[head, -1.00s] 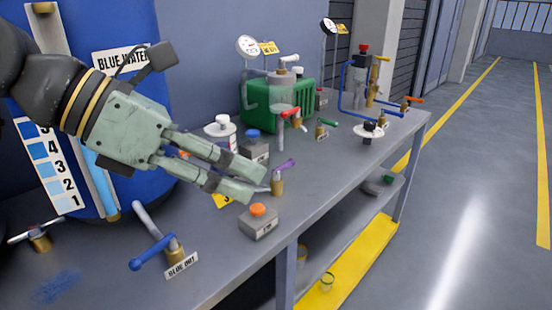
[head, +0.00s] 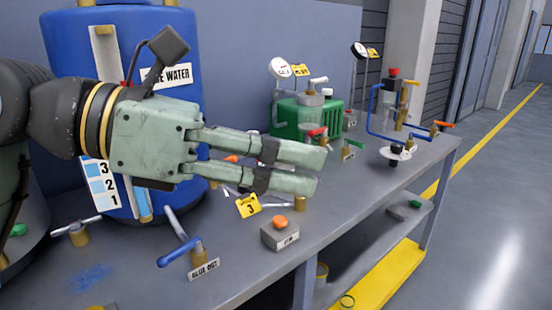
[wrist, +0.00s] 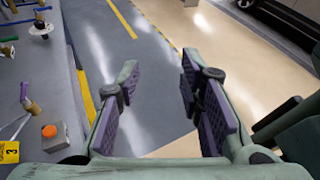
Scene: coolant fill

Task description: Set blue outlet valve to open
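The blue outlet valve has a blue lever (head: 180,253) on a brass body (head: 198,256), with a "BLUE OUT" label (head: 204,270) in front. It stands near the bench's front edge in the head view, at the end of a grey pipe (head: 176,224). The lever points left and slightly toward the camera. My gripper (head: 318,172) is up and to the right of the valve, well apart from it. In the wrist view its two fingers (wrist: 160,72) are spread with nothing between them. The valve is not seen in the wrist view.
The blue water tank (head: 65,50) stands behind my gripper. An orange-topped button box (head: 280,233) and a yellow tag 3 (head: 248,206) are right of the valve. A green machine (head: 290,119) and gauges stand farther back. Floor right of the bench is clear.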

